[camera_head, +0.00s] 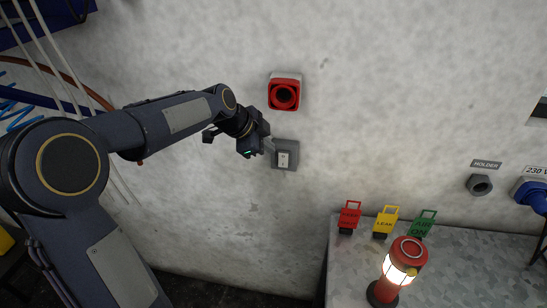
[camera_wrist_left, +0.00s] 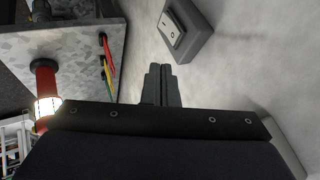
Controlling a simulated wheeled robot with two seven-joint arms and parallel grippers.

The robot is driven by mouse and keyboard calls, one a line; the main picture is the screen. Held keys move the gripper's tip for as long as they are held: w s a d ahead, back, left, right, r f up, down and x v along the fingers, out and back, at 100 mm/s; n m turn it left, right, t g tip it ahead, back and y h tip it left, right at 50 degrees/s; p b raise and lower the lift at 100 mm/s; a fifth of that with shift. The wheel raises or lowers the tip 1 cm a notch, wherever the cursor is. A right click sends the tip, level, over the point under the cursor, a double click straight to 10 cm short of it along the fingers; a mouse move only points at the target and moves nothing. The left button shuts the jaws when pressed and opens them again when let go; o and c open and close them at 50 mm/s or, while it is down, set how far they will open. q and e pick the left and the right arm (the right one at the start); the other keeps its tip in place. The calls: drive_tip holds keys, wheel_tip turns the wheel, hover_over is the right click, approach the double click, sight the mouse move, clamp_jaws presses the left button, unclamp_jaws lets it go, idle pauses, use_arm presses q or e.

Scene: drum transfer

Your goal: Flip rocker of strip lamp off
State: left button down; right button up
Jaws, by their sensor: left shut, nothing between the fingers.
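A grey wall switch box (camera_head: 292,149) with a white rocker (camera_head: 283,159) is fixed to the wall near the middle of the head view. In the left wrist view the box (camera_wrist_left: 197,42) and its rocker (camera_wrist_left: 172,28) show at the upper middle, beyond the fingertips. My left gripper (camera_head: 270,146) is shut and empty, just left of the rocker in the head view. Its closed fingers (camera_wrist_left: 161,72) point toward the wall beside the box. I cannot tell whether they touch anything. No strip lamp can be made out. My right gripper is out of view.
A red-framed round fixture (camera_head: 284,94) is on the wall above the switch. A bench (camera_head: 459,268) at lower right carries a lit red lantern (camera_head: 399,268) and red (camera_head: 349,216), yellow (camera_head: 385,221) and green (camera_head: 423,224) tags. Cables hang at left.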

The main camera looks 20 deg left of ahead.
use_arm(q)
drive_tip(key=v, duration=0.4)
drive_tip(key=shift+w+a+r, duration=0.1)
drive_tip(key=shift+w+r, duration=0.1)
drive_tip(key=shift+w, duration=0.15)
